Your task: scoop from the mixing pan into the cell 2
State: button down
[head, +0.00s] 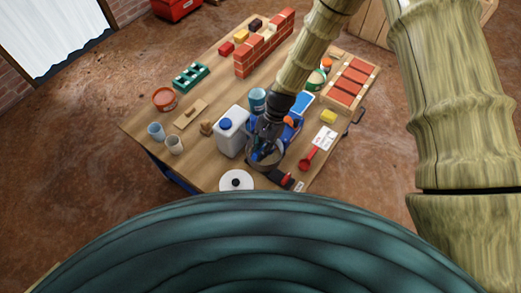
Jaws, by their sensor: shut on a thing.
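The grey round mixing pan (279,160) stands near the front edge of the wooden table. My gripper (266,142) points down at the pan and is shut on a tool. The tool is dark and mostly hidden by my gripper and the pan wall, so its shape and any load on it cannot be told. A green block with several open cells (190,77) lies at the left back of the table. No cell number is readable, so I cannot tell which is cell 2.
A blue-and-orange thing (292,127) and a red tool (308,161) lie to the right. A brick wall (264,48) stands behind.

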jog(key=shift+s+f, duration=0.1)
jog(key=shift+s, duration=0.1)
dwell(0.4)
jog(key=shift+w+r+p, duration=0.15)
jog(key=shift+r+p, duration=2.75)
jog(key=shift+r, duration=1.35)
